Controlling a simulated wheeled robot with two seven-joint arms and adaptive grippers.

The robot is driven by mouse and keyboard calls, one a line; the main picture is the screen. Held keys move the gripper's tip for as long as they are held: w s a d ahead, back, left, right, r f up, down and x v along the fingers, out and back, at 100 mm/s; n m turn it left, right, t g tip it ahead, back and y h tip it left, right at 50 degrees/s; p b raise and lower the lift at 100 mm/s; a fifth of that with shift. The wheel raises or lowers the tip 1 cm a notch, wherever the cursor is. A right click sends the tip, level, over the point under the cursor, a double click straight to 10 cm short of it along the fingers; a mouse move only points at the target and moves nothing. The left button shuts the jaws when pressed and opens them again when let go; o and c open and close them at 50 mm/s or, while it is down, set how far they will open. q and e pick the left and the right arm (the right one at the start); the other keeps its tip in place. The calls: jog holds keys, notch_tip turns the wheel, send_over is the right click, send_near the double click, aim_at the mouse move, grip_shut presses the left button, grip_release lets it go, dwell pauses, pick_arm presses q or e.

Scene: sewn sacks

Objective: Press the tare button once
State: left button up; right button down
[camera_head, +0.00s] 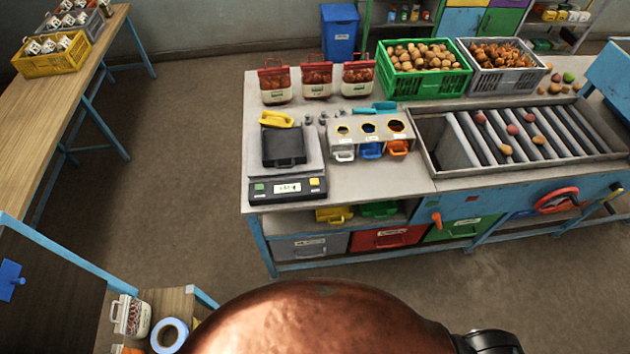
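A scale (287,188) stands at the front left of the grey-topped workbench. Its dark weighing pan (284,146) looks empty. The front panel has a lit display whose digits are too small to read. A green button (259,188) sits left of the display and a yellow-orange button (315,183) sits right of it. I cannot read which of them is marked tare. Neither of my grippers is in view, and nothing touches the scale.
Behind the scale are a yellow scoop (276,119), small weights and three red-topped sacks (316,80). A holder with three openings (369,131) stands to its right, then a roller conveyor (530,135). Green (418,81) and grey (505,83) crates stand behind. Open floor lies left of the bench.

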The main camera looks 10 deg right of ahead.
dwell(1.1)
pick_arm(q)
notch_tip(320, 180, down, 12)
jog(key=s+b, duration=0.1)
jog(key=b, duration=1)
jog(key=shift+b, duration=0.4)
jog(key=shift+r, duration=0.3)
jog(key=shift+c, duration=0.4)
